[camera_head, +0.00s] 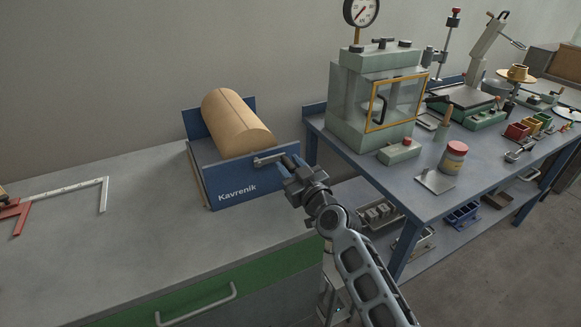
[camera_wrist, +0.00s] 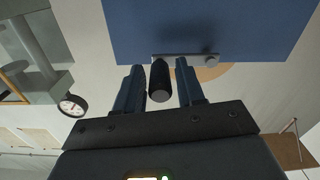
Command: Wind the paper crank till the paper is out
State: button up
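The paper dispenser (camera_head: 243,184) is a blue box marked "Kavrenik" on the bench, with a big tan paper roll (camera_head: 236,122) lying in it. Its crank is a short metal arm (camera_head: 268,159) on the blue front panel, pointing right in the head view. In the wrist view the crank arm (camera_wrist: 185,56) carries a black handle (camera_wrist: 160,82). My gripper (camera_head: 287,164) is at the handle. In the wrist view its two fingers (camera_wrist: 160,90) stand either side of the handle, open, with narrow gaps showing. My gripper hides the handle in the head view.
The grey bench (camera_head: 130,235) has free room left of the dispenser, with a steel square (camera_head: 78,188) and red tool (camera_head: 20,215) farther left. A blue-framed table (camera_head: 385,175) stands close on the right, bearing a green press chamber (camera_head: 378,95) and a red-lidded jar (camera_head: 454,158).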

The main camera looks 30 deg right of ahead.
grip_shut()
